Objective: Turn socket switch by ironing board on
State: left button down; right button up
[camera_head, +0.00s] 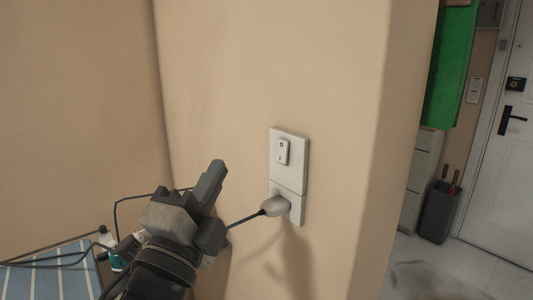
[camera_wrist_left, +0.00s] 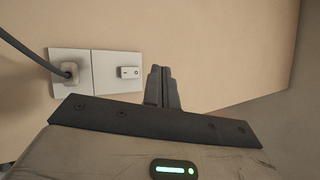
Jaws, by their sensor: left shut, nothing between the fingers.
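A white wall plate carries the socket switch (camera_head: 283,152), a small rocker with markings on its face. Below it on the same plate a plug (camera_head: 276,206) with a dark cord sits in the socket. My left gripper (camera_head: 217,169) is shut and empty, to the left of the switch and apart from it in the head view. In the left wrist view the switch (camera_wrist_left: 130,72) lies just left of the shut fingertips (camera_wrist_left: 161,70), and the plug (camera_wrist_left: 68,71) is further left. The striped ironing board (camera_head: 62,272) shows at the lower left. My right gripper is not in view.
Bottles (camera_head: 112,255) stand by the board, and a dark cord runs above it. The wall ends in a corner right of the switch. Beyond are a dark bin (camera_head: 438,212), a green cloth (camera_head: 453,65) and a white door (camera_head: 505,170). The wall around the switch is bare.

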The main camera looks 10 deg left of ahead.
aim_at(282, 151)
pick_arm(q)
jog(key=shift+r, duration=0.1)
dwell(0.3)
jog(key=w+d+f+b, duration=0.1)
jog(key=w+d, duration=0.4)
jog(key=w, duration=0.1)
jog(key=shift+w+d+b, duration=0.15)
jog(key=shift+w+b, duration=0.2)
jog(key=shift+w, duration=0.05)
dwell(1.0)
dwell(0.9)
jog(key=shift+w, duration=0.15)
jog(key=shift+w+d, duration=0.2)
jog(key=shift+d, duration=0.05)
